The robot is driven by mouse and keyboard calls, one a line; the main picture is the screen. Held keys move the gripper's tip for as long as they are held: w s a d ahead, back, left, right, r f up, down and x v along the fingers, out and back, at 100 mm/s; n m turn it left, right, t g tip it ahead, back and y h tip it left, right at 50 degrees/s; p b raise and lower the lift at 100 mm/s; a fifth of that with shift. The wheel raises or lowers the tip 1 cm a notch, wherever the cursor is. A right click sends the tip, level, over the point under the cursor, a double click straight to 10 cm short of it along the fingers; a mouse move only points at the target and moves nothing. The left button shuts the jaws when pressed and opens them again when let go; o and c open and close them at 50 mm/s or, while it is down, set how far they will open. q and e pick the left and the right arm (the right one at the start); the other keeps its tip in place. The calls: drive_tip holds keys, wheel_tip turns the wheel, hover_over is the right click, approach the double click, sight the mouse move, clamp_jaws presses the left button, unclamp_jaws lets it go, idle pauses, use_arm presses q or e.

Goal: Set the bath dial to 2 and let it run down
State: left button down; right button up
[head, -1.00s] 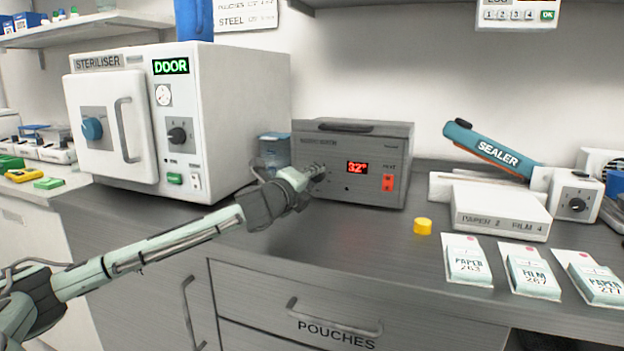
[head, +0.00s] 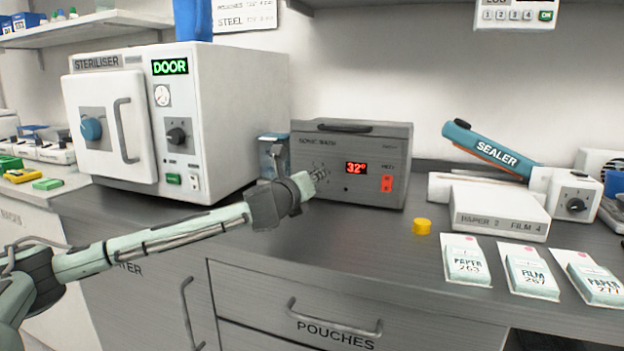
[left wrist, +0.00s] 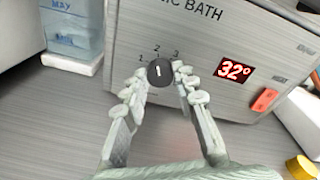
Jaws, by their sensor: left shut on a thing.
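The grey sonic bath (head: 365,137) stands on the counter with a lit red 32° display (head: 357,168). Its round dark dial (left wrist: 160,73) shows in the left wrist view, with 1, 2 and 3 printed around its top. The dial's white mark stands nearly upright, towards the 2. My left gripper (head: 318,176) is at the front of the bath; in the left wrist view its fingers (left wrist: 160,85) are shut on the dial from both sides. In the head view the gripper hides the dial. My right gripper is not in view.
A red switch (head: 387,183) is on the bath's right front. The steriliser (head: 240,110) stands to the left, a clear blue-tinted container (left wrist: 73,30) beside the bath. A yellow cap (head: 422,226), pouch packs (head: 467,262) and the sealer (head: 490,150) are to the right.

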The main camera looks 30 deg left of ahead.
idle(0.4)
use_arm(q)
drive_tip(key=c, duration=1.2)
unclamp_jaws()
drive_tip(key=v, duration=1.2)
